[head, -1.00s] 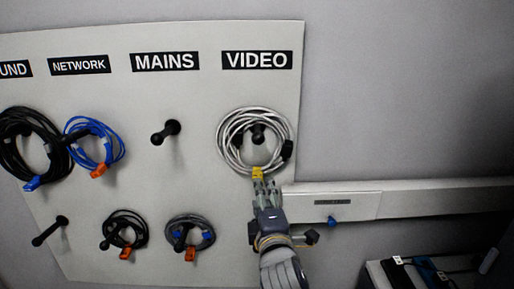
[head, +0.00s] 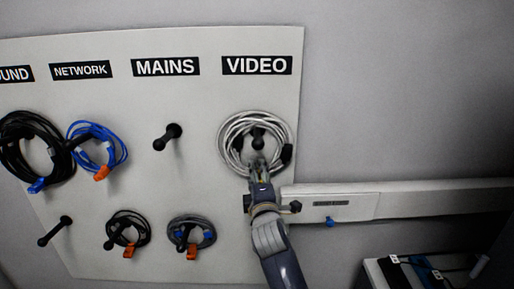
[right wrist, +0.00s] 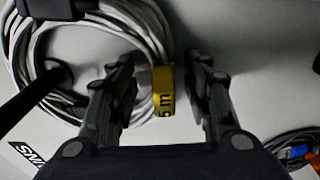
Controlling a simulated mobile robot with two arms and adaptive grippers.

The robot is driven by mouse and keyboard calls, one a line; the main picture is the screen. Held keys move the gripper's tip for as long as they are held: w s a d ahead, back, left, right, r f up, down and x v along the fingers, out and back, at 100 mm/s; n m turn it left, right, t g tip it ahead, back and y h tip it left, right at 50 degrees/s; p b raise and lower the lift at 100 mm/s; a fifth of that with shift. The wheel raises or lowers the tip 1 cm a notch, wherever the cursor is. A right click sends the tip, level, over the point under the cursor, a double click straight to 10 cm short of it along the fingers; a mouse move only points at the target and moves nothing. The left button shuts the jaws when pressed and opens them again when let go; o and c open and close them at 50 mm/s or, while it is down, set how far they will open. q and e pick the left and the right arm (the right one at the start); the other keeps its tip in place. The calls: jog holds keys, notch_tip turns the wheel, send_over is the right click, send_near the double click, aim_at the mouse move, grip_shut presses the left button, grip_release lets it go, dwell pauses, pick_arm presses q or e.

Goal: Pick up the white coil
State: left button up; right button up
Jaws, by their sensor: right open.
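The white coil (head: 229,146) hangs on a black peg (head: 257,141) under the VIDEO label in the head view. In the right wrist view the white coil (right wrist: 152,35) fills the upper left, with a yellow tag (right wrist: 163,91) on its strands. My right gripper (head: 258,168) is at the coil's lower edge and hides the tag in the head view. In the wrist view its open fingers (right wrist: 163,75) stand on either side of the tag and the coil's strands, one finger overlapping the inside of the loop. My left gripper is not in view.
A blue coil (head: 76,147) and a black coil (head: 12,170) hang at the left. Smaller dark coils (head: 208,232) hang on the lower row. The MAINS peg (head: 167,137) is bare. A wall rail (head: 420,200) runs right of the board, above a box with cables (head: 375,275).

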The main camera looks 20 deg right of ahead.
grip_shut()
jog(key=shift+r, duration=0.1)
dwell(0.3)
jog(key=shift+r, duration=0.5)
jog(key=shift+s+r+b, duration=0.15)
jog(key=shift+r+b, duration=0.2)
jog(key=shift+r, duration=0.3)
jog(key=shift+s+r+b, duration=0.15)
jog(key=shift+r+b, duration=0.2)
jog(key=shift+r, duration=0.25)
jog(key=s+a+r+b, duration=0.1)
jog(key=s+a+b, duration=0.1)
jog(key=s, duration=1.3)
jog(key=shift+a+r+b, duration=0.25)
jog(key=shift+a+b, duration=0.15)
jog(key=shift+b, duration=0.1)
